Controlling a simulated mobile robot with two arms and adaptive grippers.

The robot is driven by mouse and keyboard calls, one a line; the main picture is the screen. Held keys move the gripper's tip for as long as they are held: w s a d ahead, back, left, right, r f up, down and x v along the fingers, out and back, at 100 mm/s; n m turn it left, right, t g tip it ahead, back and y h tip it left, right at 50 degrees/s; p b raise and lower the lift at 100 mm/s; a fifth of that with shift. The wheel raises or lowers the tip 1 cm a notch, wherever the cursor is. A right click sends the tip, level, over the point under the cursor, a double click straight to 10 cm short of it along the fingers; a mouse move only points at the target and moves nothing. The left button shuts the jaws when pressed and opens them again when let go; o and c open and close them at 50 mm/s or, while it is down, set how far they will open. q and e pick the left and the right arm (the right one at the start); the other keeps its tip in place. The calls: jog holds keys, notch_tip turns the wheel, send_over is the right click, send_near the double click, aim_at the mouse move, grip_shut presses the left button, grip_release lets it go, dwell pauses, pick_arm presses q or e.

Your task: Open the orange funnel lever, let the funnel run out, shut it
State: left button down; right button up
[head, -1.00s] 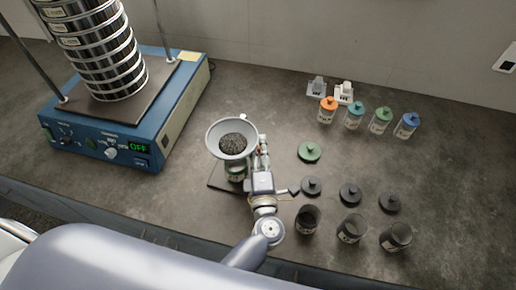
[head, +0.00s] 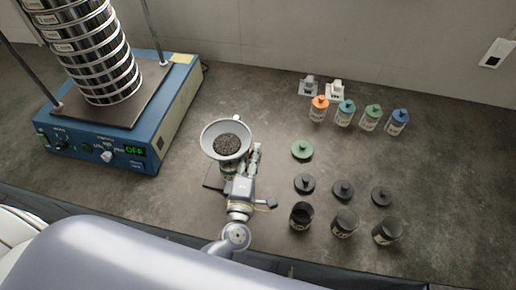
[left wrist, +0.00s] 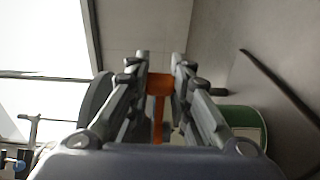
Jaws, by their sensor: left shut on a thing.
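The grey funnel (head: 227,138) stands on its stand with dark grains in its bowl. A jar with a green band (head: 228,170) is beneath it, partly hidden by my gripper. My left gripper (head: 254,155) is at the funnel's right side, low beside the bowl. In the left wrist view, the orange lever (left wrist: 159,88) is between the two fingers (left wrist: 160,70), and the gripper is shut on it. The funnel's outlet is hidden, so I cannot tell whether grains are flowing. My right gripper is not in view.
The blue sieve shaker (head: 165,115) with its sieve stack is at left, its display reading OFF. A green lid (head: 302,150), black lids (head: 343,189) and open dark cups (head: 345,222) lie to the right. Jars with coloured lids (head: 345,114) stand behind. Bare counter lies at far right.

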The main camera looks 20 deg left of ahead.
pick_arm(q)
jog(key=shift+s+a+m+h+b, duration=0.1)
jog(key=shift+s+m+h+b, duration=0.2)
jog(key=shift+s+m+h, duration=0.65)
jog(key=shift+s+a+m+h+b, duration=0.1)
jog(key=shift+s+m+h+b, duration=0.3)
jog(key=shift+h, duration=0.9)
jog(key=shift+s+a+m+h+b, duration=0.15)
jog(key=shift+s+m+h, duration=0.35)
jog(key=shift+m+h, duration=0.5)
jog(key=c, duration=1.7)
grip_release()
